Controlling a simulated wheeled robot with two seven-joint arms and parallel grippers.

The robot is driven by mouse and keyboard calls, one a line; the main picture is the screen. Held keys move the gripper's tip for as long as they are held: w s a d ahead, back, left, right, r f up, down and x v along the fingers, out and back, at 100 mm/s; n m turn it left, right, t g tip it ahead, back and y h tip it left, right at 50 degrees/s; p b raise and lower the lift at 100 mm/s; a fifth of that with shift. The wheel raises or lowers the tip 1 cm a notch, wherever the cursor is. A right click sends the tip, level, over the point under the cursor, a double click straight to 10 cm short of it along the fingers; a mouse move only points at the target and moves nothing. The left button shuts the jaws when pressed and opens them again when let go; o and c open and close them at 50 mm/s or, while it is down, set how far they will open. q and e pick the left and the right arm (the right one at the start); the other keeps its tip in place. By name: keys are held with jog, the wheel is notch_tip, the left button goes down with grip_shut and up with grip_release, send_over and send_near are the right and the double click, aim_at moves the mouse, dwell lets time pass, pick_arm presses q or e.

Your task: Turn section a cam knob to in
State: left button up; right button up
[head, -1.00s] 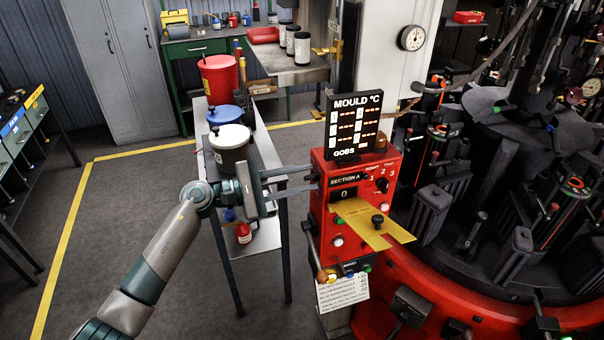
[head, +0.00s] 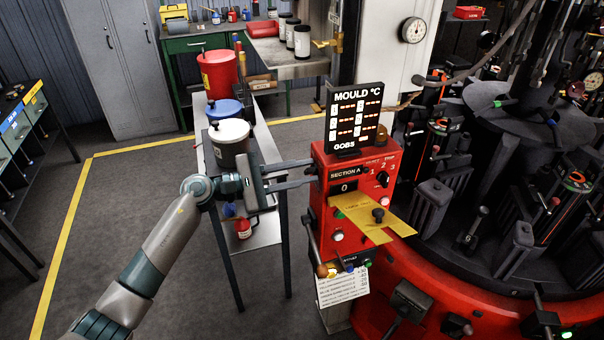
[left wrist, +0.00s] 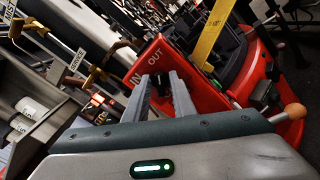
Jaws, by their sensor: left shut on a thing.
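The red section A box (head: 345,215) stands at centre right in the head view. My left gripper (head: 311,173) reaches in from the left, its two fingers level against the box's left side. The knob's pointing direction is hard to make out. In the head view the knob is hidden. My right gripper is out of view.
The mould temperature display (head: 354,118) stands on the box. A yellow plate (head: 372,216) sticks out in front. A lever with an orange-brown knob (head: 321,270) hangs low at its left. A narrow bench (head: 268,148) with pots stands behind my left gripper. The dark rotary machine fills the right.

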pick_arm(q)
jog(key=n+b, duration=0.1)
jog(key=n, duration=0.2)
jog(key=shift+n+b, duration=0.35)
jog(key=shift+n, duration=0.05)
jog(key=n, duration=0.3)
jog(key=shift+w+a+n, duration=0.1)
jog(key=shift+n, duration=0.3)
jog(key=n+p, duration=0.2)
jog(key=n, duration=0.7)
jog(key=shift+w, duration=0.2)
jog(key=shift+n, duration=0.3)
jog(key=o, duration=0.7)
jog(key=shift+a, duration=0.2)
